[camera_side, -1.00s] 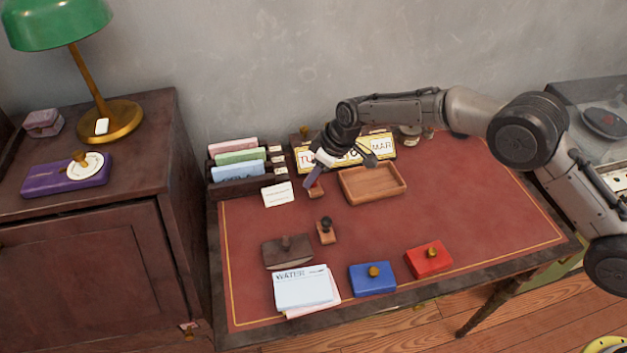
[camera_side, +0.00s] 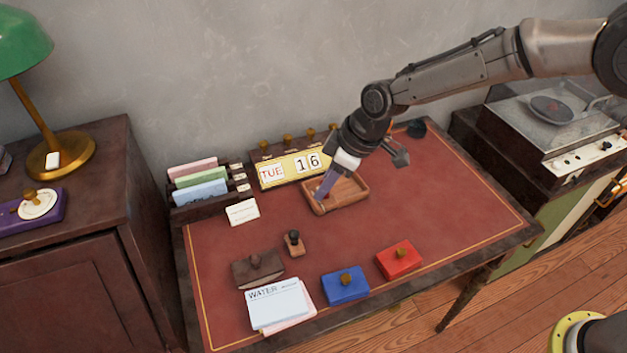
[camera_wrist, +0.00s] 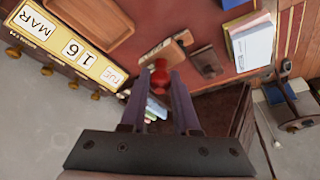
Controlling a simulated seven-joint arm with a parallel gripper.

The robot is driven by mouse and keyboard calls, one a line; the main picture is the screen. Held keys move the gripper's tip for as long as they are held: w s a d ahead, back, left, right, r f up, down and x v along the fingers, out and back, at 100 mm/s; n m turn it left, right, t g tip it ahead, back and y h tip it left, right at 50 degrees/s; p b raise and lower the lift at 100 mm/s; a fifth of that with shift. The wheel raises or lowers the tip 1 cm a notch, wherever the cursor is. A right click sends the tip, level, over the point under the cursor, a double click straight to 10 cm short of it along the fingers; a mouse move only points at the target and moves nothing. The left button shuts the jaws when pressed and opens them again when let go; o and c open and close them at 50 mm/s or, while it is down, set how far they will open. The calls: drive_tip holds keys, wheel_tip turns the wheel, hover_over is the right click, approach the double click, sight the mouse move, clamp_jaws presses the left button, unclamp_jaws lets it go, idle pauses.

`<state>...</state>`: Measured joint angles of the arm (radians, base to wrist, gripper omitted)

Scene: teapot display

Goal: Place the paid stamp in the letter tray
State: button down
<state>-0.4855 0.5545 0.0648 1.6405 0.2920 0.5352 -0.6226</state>
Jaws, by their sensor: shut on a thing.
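My gripper (camera_side: 322,194) reaches down at the left part of the wooden letter tray (camera_side: 342,208) in the side view. In the wrist view my gripper (camera_wrist: 160,80) is shut on a stamp with a red knob (camera_wrist: 160,76). Its wooden base lies beyond the fingertips, and any word on it cannot be read. In the side view the held stamp is hard to make out. The tray (camera_wrist: 92,22) also shows at the upper left of the wrist view. A second stamp with a black knob (camera_side: 293,243) stands on the desk, in front and left of the tray.
A calendar (camera_side: 290,170) stands behind the tray, with a letter rack (camera_side: 203,190) to its left. A brown blotter (camera_side: 258,270), papers (camera_side: 280,304), a blue pad (camera_side: 345,287) and a red pad (camera_side: 399,260) lie along the front.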

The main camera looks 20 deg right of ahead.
drive_tip(key=shift+s+d, duration=0.15)
drive_tip(key=shift+s, duration=0.1)
drive_tip(key=s+d, duration=0.1)
drive_tip(key=d, duration=0.8)
hover_over(335, 190)
drive_tip(key=s+a, duration=0.1)
drive_tip(key=a, duration=0.3)
drive_tip(key=shift+m, duration=0.3)
drive_tip(key=f, duration=0.8)
drive_tip(key=shift+s+d+f, duration=0.1)
drive_tip(key=shift+s+d, duration=0.1)
drive_tip(key=shift+w+f, duration=0.2)
drive_tip(key=shift+f, duration=0.15)
drive_tip(key=shift+w+a+f, duration=0.1)
drive_tip(key=shift+f, duration=1.45)
drive_tip(key=shift+f, duration=0.1)
drive_tip(key=c, duration=0.7)
unclamp_jaws()
drive_tip(key=shift+f, duration=0.1)
drive_tip(key=shift+o, duration=0.2)
